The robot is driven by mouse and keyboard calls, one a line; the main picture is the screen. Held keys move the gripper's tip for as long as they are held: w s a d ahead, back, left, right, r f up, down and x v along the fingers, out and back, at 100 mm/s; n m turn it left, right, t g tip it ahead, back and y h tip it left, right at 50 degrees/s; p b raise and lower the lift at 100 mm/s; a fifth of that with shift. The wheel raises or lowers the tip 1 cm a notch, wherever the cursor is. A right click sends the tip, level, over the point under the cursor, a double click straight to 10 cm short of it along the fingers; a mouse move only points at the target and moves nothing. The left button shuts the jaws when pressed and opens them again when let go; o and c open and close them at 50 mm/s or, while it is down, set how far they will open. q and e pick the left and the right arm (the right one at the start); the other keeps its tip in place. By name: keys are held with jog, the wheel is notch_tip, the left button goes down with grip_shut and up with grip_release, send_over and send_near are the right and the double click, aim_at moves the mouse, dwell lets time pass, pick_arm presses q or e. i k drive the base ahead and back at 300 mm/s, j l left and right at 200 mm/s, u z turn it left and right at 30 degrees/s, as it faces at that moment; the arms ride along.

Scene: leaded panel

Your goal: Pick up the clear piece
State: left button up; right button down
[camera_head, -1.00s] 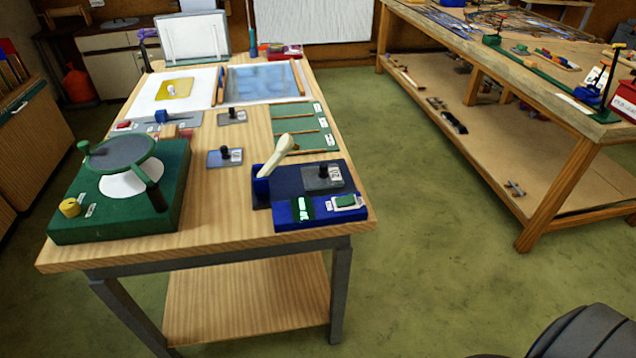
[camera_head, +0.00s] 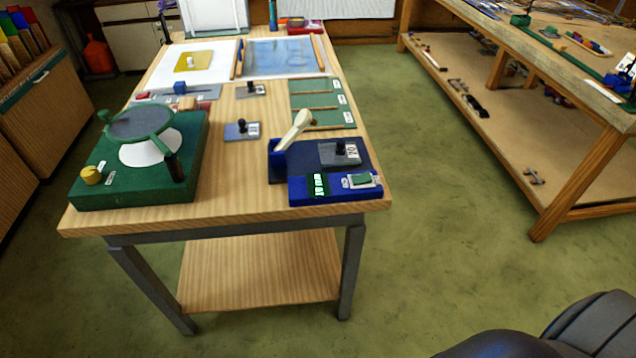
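Three small flat pieces with dark knobs are in the head view. One grey piece (camera_head: 262,92) lies mid-table, a blue-grey piece (camera_head: 234,134) lies in front of it, and a grey piece with a white label (camera_head: 330,158) sits on the blue device (camera_head: 300,190) at the front right. A yellow pane (camera_head: 183,64) with a pale knob lies on a white sheet at the back left. I cannot tell for sure which one is the clear piece. Neither of my grippers is in view.
A green base with a round plate (camera_head: 140,122) stands at the table's front left. A green slotted board (camera_head: 313,100) lies at the right edge. A blue glassy panel (camera_head: 275,56) lies at the back. A second bench (camera_head: 550,175) stands to the right, with clear floor between.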

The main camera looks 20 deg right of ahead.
aim_at(341, 152)
jog(key=i+l, duration=0.1)
jog(key=l, duration=0.25)
jog(key=i+l, duration=0.15)
jog(key=l, duration=0.25)
jog(key=i+l, duration=0.1)
jog(key=l, duration=0.25)
jog(key=i+l, duration=0.1)
jog(key=l, duration=0.3)
jog(key=i+l, duration=0.15)
jog(key=l, duration=0.2)
jog(key=u, duration=0.05)
